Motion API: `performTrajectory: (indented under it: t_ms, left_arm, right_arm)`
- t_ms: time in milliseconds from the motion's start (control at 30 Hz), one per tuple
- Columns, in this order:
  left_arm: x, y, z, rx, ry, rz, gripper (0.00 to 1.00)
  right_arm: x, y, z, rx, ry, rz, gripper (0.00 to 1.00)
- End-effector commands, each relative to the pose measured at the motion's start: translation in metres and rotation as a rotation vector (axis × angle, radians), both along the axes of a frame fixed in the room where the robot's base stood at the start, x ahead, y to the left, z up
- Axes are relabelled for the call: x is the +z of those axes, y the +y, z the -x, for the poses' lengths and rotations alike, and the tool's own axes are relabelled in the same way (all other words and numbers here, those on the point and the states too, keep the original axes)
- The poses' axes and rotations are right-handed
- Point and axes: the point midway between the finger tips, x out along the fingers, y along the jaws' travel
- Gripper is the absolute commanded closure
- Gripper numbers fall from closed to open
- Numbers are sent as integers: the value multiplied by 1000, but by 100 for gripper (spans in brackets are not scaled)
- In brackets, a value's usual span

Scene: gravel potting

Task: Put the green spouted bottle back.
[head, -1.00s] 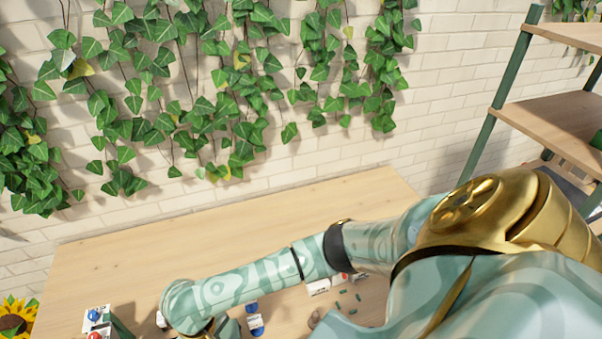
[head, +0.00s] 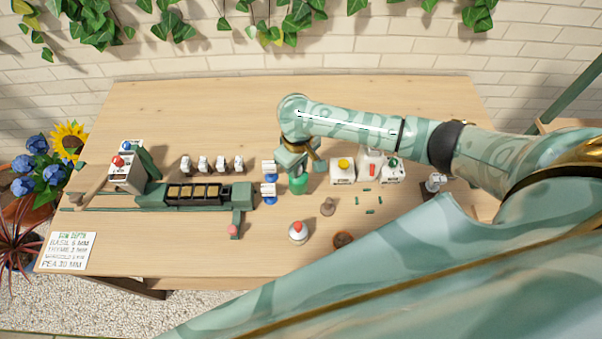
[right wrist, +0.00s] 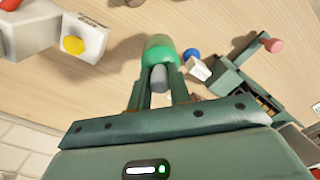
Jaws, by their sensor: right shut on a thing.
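My right gripper (head: 297,164) points down over the middle of the table and is shut on the green bottle (head: 299,184). In the right wrist view the green bottle (right wrist: 161,50) sits between the two fingers (right wrist: 159,88). Its spout is not clear to see, since the gripper covers its upper part. I cannot tell whether its base touches the table. My left gripper is not in view.
White boxes (head: 343,170) with coloured caps stand just right of the bottle, near small green pieces (head: 367,199). Blue-and-white items (head: 269,190) and a green tray device (head: 200,193) are to its left. A red-topped white container (head: 298,232) stands in front. The table's back is clear.

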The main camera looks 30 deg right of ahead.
Motion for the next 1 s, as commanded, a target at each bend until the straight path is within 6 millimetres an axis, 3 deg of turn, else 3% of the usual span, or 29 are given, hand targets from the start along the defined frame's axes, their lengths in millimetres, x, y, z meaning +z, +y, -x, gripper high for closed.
performTrajectory:
  t_ms: [133, 267, 467, 833, 867, 900, 1000]
  left_arm:
    - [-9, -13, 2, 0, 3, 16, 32]
    - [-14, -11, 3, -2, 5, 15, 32]
    - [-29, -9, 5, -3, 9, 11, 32]
    - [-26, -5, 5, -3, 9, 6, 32]
    - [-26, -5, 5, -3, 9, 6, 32]
    - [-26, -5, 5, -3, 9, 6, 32]
    - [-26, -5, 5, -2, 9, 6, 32]
  right_arm:
    - [-12, -6, -8, 0, -1, -3, 97]
    - [-21, -11, -12, -1, -2, -2, 97]
    - [-53, -13, -13, 0, 0, -2, 97]
    - [-55, -13, -14, 0, -2, -1, 97]
    - [-55, -13, -13, 0, -2, -1, 72]
    - [-54, -13, -13, 0, -2, -1, 61]
    - [-54, -13, -13, 0, -2, -1, 59]
